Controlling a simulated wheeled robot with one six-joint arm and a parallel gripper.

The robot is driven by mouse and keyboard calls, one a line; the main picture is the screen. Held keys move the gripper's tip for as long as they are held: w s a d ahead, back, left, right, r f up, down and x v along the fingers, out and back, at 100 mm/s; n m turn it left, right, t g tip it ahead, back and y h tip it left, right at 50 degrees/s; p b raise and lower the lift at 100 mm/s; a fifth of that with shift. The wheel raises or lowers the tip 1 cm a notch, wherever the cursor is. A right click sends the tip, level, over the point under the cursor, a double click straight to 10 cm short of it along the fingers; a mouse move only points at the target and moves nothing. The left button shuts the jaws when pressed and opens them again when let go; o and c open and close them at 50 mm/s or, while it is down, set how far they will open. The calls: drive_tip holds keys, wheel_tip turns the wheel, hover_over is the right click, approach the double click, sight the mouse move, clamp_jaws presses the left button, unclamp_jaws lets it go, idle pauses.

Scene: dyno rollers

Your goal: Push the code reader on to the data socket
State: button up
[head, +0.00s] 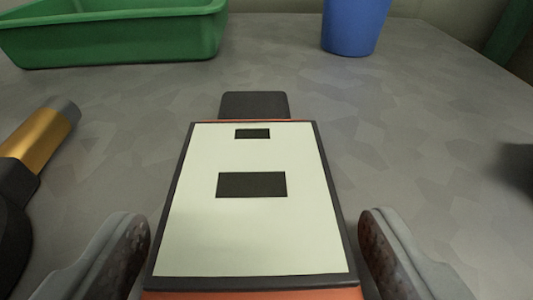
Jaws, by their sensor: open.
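The code reader (251,230) is a flat orange and dark grey block with a pale top face and two dark rectangles. It lies in the lower middle of the head view, its dark plug end (254,104) pointing away from me. My gripper (260,255) is open, with one finger to the left of the reader and one to the right. A gap shows between each finger and the reader's sides. I cannot make out the data socket in this view.
A green tray (115,52) stands at the back left and a blue cup (354,22) at the back right. A black and gold cylindrical object (42,138) lies at the left. The grey surface ahead of the reader is clear.

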drive_tip(key=c, duration=0.9)
drive_tip(key=shift+r, duration=3)
drive_tip(key=shift+c, duration=0.2)
